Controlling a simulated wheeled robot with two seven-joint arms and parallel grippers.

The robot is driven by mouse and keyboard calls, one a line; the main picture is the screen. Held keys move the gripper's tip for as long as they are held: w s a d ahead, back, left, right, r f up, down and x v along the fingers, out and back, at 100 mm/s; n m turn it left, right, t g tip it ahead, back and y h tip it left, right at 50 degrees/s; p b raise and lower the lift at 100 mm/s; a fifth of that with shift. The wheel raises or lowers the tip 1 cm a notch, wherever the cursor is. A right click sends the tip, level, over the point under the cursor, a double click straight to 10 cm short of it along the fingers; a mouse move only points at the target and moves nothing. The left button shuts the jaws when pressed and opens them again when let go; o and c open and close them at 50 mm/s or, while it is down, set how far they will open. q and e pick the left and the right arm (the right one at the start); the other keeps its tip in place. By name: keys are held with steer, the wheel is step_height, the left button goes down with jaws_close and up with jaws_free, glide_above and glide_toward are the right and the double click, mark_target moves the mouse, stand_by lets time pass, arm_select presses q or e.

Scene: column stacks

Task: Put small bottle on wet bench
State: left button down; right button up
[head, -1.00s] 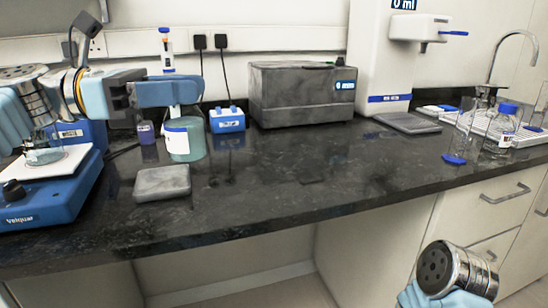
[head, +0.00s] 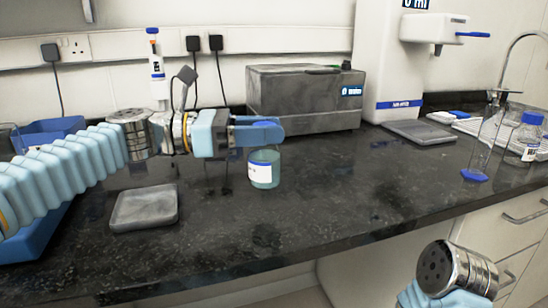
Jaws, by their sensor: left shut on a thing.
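The small bottle (head: 262,173) has a white label and blue-green contents. My left gripper (head: 262,133) is shut on its top, which the fingers hide. The bottle is upright over the middle of the dark bench top (head: 330,195), in front of the grey box. I cannot tell whether its base touches the bench. My right arm's metal wrist shows at the lower right, but its fingers are not in view.
A grey square tray (head: 146,207) lies left of the bottle. A grey box (head: 305,100) and a white dispenser (head: 388,60) stand behind. A glass cylinder (head: 485,140) and a blue-capped bottle (head: 524,138) stand at the right. The bench right of the held bottle is clear.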

mark_target(275, 158)
arm_select(q)
steer(key=f, duration=0.1)
steer(key=d+f, duration=0.1)
steer(key=f, duration=0.1)
steer(key=w+f, duration=0.1)
steer(key=shift+d+f, duration=0.2)
steer(key=shift+d, duration=0.15)
steer(key=shift+s+f, duration=0.15)
steer(key=shift+f, duration=0.25)
steer(key=c, duration=0.7)
jaws_free()
steer(key=a, duration=0.8)
steer(key=s+a, duration=0.1)
steer(key=a, duration=0.3)
steer(key=shift+b, duration=0.35)
